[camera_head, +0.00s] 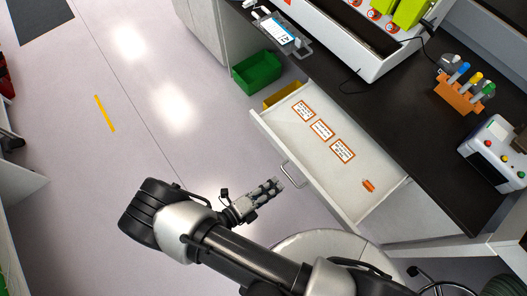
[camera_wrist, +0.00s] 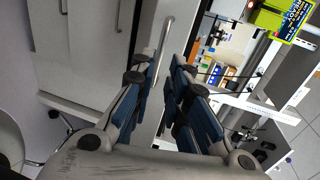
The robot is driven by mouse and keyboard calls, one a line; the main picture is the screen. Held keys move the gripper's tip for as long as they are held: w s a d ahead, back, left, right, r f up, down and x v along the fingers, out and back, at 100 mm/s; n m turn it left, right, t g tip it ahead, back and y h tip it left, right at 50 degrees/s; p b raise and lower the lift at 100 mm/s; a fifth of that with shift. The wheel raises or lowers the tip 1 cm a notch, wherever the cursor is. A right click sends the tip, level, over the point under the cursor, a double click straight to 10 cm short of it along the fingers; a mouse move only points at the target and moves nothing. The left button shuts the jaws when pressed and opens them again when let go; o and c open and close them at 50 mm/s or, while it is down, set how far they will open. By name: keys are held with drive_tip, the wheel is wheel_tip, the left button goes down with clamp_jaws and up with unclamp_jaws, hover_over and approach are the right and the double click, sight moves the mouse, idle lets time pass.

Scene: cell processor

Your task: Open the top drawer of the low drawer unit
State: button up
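The top drawer (camera_head: 262,122) of the low drawer unit stands pulled out from under the dark worktop. Its inside shows from above, with several orange-edged cards and a small orange piece lying in it. A bar handle (camera_head: 291,175) is on its front; in the wrist view the handle (camera_wrist: 164,42) shows just beyond the fingertips, lined up with the gap between them. My gripper (camera_head: 277,185) is in front of the drawer, close to the handle and apparently apart from it. In the wrist view my gripper (camera_wrist: 164,75) has a gap between its blue-padded fingers and holds nothing.
A green bin (camera_head: 257,72) and a yellow bin (camera_head: 281,94) stand on the floor beyond the drawer. A round white seat (camera_head: 320,246) is close below the drawer. The worktop (camera_head: 400,120) carries an orange tube rack (camera_head: 463,95) and devices.

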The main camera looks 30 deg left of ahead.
drive_tip(key=shift+v, duration=2.2)
